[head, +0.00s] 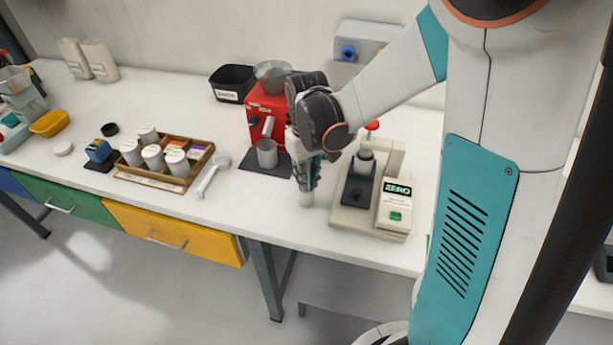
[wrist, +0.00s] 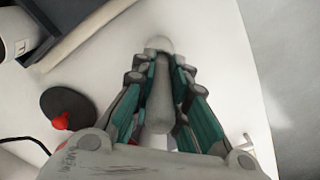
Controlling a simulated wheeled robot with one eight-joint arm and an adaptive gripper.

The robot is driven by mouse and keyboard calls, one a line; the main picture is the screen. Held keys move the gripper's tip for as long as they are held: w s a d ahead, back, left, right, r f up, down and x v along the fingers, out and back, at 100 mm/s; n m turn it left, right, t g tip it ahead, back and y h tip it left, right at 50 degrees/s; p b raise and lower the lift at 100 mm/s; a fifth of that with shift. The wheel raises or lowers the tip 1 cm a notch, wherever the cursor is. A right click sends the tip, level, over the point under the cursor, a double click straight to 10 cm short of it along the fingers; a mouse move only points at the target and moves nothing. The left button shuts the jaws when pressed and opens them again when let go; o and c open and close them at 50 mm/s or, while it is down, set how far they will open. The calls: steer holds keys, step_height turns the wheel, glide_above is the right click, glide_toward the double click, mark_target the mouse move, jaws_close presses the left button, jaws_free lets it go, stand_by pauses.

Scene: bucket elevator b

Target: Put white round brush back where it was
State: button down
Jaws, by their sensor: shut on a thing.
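My gripper (head: 306,178) points down over the front of the white table, between the red machine and the beige device. It is shut on the white round brush (wrist: 160,100), which lies between the two fingers in the wrist view. A rounded whitish end (wrist: 160,44) shows past the fingertips. In the head view, a pale tip (head: 306,199) shows below the fingers; I cannot tell whether it touches the table. The rest of the brush is hidden by the fingers in the head view.
The red machine (head: 262,105) with a grey cup (head: 267,153) stands to the left. The beige device (head: 350,205) with a green button is close on the right. A white handled tool (head: 213,178) lies beside a wooden tray (head: 192,182) of jars. Table between is clear.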

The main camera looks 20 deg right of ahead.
steer(key=shift+f, duration=0.1)
steer(key=shift+f, duration=0.15)
steer(key=c, duration=1.6)
jaws_free()
